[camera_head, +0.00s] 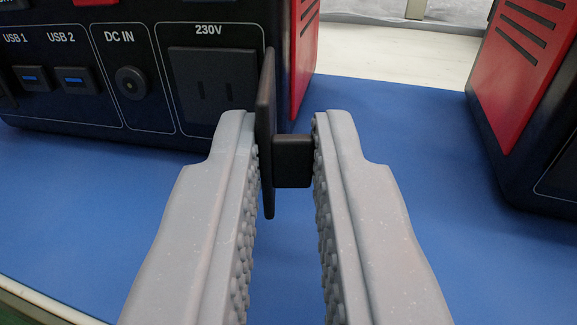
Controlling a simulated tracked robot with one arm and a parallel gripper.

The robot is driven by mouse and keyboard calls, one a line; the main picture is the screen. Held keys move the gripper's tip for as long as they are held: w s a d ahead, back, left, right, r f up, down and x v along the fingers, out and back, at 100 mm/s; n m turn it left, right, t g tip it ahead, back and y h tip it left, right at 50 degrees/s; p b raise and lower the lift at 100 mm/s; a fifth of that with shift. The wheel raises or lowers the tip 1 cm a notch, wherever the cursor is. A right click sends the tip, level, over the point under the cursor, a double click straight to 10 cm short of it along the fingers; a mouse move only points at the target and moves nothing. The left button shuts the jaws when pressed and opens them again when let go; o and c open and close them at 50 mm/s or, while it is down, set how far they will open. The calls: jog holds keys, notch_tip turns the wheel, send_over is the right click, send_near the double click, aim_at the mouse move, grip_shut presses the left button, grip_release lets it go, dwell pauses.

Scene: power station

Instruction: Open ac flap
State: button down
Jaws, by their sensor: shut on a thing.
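The ac flap (267,130) is a thin dark plate seen nearly edge-on at the right side of the 230V socket (213,85). It stands out from the black front panel, so the socket face shows uncovered, with its lower right partly hidden by my left finger. A block-shaped black knob (293,161) sticks out from the flap's right face. My gripper (285,140) is shut on the flap: the left finger lies against the plate and the right finger against the end of the knob.
The power station's front panel carries a DC IN port (130,83) and USB ports (75,80) to the left. A second red and black unit (525,100) stands at the right. Blue mat (400,140) lies clear between the units.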

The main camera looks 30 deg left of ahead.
aim_at(282, 89)
jog(key=shift+w+d+n+g+y+p, duration=0.1)
jog(key=shift+w+d+n+g+y, duration=0.2)
jog(key=shift+n+g+y, duration=0.4)
jog(key=shift+w+d+n+g+y+p, duration=0.1)
jog(key=shift+w+d+n+g+y, duration=0.15)
jog(key=shift+n+g+y, duration=0.4)
jog(key=shift+w+d+n+g+y+p, duration=0.1)
jog(key=shift+w+d+n+g+y, duration=0.15)
jog(key=shift+n+g+y, duration=0.45)
jog(key=shift+w+n+g+y+b, duration=0.25)
jog(key=shift+n+g+y+b, duration=0.1)
jog(key=shift+n+g+y, duration=0.25)
jog(key=shift+w+n+g+y+b, duration=0.25)
jog(key=shift+n+g+y+b, duration=0.1)
jog(key=shift+g+y, duration=0.3)
jog(key=shift+g, duration=0.3)
jog(key=shift+n, duration=0.3)
jog(key=c, duration=1.5)
grip_release()
jog(key=shift+d, duration=0.15)
jog(key=p+v, duration=0.1)
jog(key=v, duration=1.2)
jog(key=shift+d+f, duration=0.15)
jog(key=shift+d, duration=0.15)
